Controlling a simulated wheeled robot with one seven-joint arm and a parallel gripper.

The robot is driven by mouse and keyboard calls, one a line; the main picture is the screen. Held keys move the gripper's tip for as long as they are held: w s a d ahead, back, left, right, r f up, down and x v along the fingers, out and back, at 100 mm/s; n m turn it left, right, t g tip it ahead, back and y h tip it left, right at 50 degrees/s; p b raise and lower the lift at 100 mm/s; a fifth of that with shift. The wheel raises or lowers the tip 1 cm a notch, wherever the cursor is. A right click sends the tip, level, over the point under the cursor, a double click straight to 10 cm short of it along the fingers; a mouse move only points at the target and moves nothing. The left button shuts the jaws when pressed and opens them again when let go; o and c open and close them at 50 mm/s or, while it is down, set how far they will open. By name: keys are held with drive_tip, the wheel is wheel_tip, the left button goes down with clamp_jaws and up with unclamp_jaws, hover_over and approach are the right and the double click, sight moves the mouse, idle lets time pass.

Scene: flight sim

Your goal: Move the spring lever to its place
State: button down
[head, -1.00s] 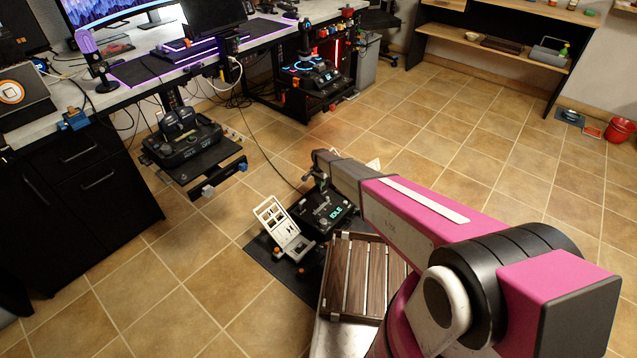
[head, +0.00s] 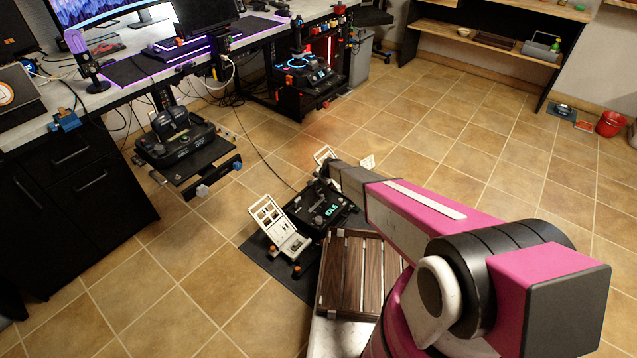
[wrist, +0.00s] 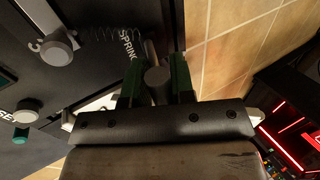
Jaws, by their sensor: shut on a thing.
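The spring lever (wrist: 151,50), a grey rod with a round knob, stands by the SPRING label on a dark panel in the wrist view. My gripper (wrist: 156,84) has its two green fingers either side of the knob and is shut on it. A thin coil spring (wrist: 115,34) lies left of the lever. In the head view the black pedal unit (head: 327,212) with a lit IDLE display sits on the floor, and my arm's far end is just above its back right. The lever and my fingers cannot be made out there.
A white pedal plate (head: 280,228) tilts up at the unit's left. A slatted wooden platform (head: 350,275) stands close in front, beside my arm. A desk with dark cabinets (head: 75,205) runs along the left. Open tiled floor (head: 480,150) lies to the right.

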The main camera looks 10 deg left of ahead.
drive_tip(key=shift+w+a, duration=0.15)
drive_tip(key=shift+a, duration=0.1)
drive_tip(key=c, duration=1.1)
unclamp_jaws()
drive_tip(key=shift+d, duration=0.1)
drive_tip(key=shift+s+d+r, duration=0.2)
drive_tip(key=shift+s+r, duration=0.05)
drive_tip(key=shift+r, duration=0.2)
drive_tip(key=v, duration=0.9)
drive_tip(key=shift+d+r, duration=0.1)
drive_tip(key=shift+r, duration=0.25)
